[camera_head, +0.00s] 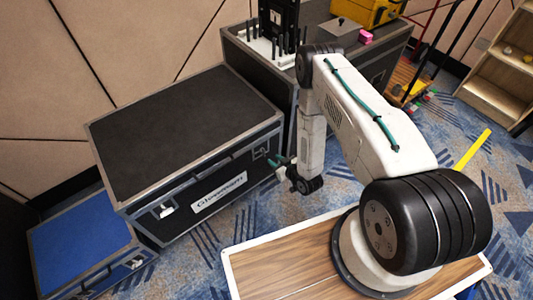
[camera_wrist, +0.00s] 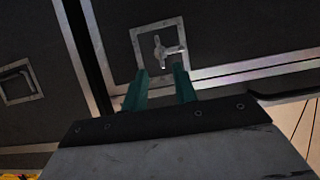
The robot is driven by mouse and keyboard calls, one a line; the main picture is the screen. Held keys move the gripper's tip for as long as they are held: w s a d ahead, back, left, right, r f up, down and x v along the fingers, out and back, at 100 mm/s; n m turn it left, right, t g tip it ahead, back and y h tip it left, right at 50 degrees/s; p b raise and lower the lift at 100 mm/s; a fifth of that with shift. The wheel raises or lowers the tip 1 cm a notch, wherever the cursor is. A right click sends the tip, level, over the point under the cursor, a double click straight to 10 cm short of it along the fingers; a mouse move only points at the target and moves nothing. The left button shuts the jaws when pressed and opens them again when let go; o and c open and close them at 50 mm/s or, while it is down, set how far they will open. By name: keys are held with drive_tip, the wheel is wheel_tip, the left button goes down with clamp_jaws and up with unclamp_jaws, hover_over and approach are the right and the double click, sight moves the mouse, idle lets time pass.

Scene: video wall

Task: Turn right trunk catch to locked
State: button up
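The black trunk (camera_head: 180,130) with metal edges and a name label stands against the wall. Its right catch is a small metal butterfly-shaped latch (camera_wrist: 166,50) in a square metal plate (camera_wrist: 141,44) in the wrist view. My gripper (camera_head: 273,161) is at the right part of the trunk's front. In the wrist view, its two teal fingers (camera_wrist: 161,72) are apart, with the catch just beyond and between their tips. I cannot tell whether they touch it. The trunk's left catch (camera_head: 165,209) shows as a light metal piece.
A blue-topped case (camera_head: 80,240) stands at the left. A taller dark case (camera_head: 235,47) with equipment on top stands behind my arm. A recessed handle (camera_wrist: 18,82) shows at the left in the wrist view. Patterned carpet (camera_head: 255,220) lies clear before the trunk.

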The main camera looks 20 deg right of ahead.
sight(263, 152)
drive_tip(key=x, duration=0.7)
drive_tip(key=shift+w, duration=0.45)
drive_tip(key=shift+a+r, duration=0.1)
drive_tip(key=shift+a, duration=0.05)
drive_tip(key=shift+c, duration=0.3)
clamp_jaws()
